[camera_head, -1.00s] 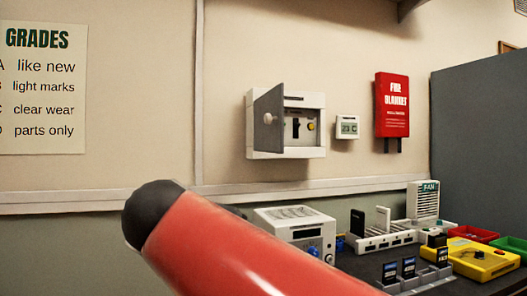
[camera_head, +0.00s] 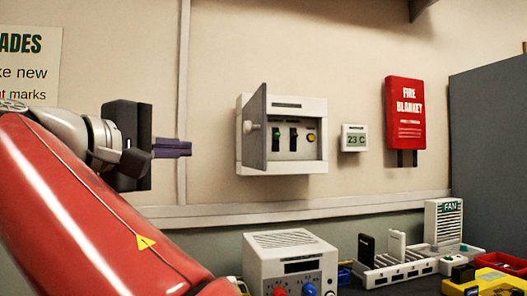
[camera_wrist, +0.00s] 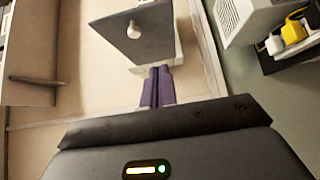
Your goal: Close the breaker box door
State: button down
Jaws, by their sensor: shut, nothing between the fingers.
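The breaker box (camera_head: 310,165) is a white box on the wall. Its grey door (camera_head: 255,140) is hinged on the left and stands open, swung out toward me, with a round pale knob (camera_head: 249,127) on its outer face. Switches and a yellow button show inside. My gripper (camera_head: 188,148) is left of the door, apart from it, with its purple fingers shut and empty, pointing right. In the wrist view the fingers (camera_wrist: 157,88) point toward the door (camera_wrist: 145,38), whose knob (camera_wrist: 134,30) faces the camera.
A thermostat (camera_head: 354,138) and a red fire blanket case (camera_head: 405,115) hang right of the box. Below stands a bench with a white power unit (camera_head: 285,262), a rack (camera_head: 395,272), a fan (camera_head: 443,222) and yellow and red items. The wall between gripper and box is bare.

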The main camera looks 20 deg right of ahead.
send_near(257, 150)
jog(key=w, duration=0.4)
jog(key=shift+d+b, duration=0.3)
jog(key=shift+d, duration=1.85)
jog(key=shift+d, duration=0.1)
